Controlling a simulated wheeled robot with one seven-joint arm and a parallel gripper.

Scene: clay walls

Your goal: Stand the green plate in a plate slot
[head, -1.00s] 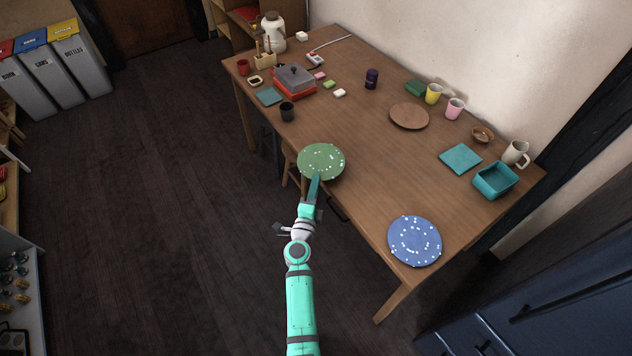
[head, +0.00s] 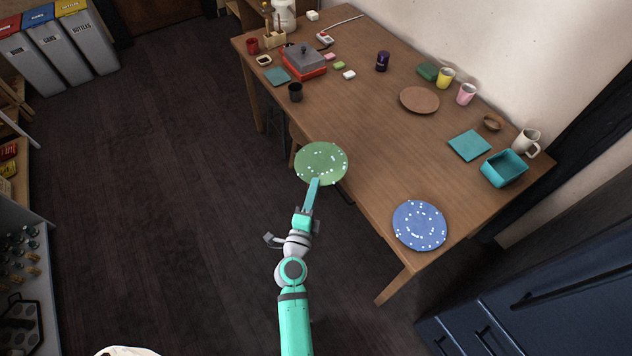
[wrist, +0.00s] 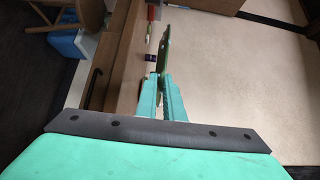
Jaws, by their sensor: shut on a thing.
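The green plate (head: 322,161) with white speckles is held by its near rim in my gripper (head: 315,183), out at the table's left edge in the head view. In the wrist view the green plate (wrist: 164,48) shows nearly edge-on between the fingertips of my gripper (wrist: 161,80), which are shut on it. Whether the plate touches the table cannot be told. No plate slot can be made out in either view.
A blue speckled plate (head: 419,225) lies at the table's near end. A brown plate (head: 419,100), teal tray (head: 504,168), teal square (head: 469,145) and mugs stand toward the wall. The wooden table's (head: 365,150) middle is clear. Dark cabinets (head: 560,300) stand at the lower right.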

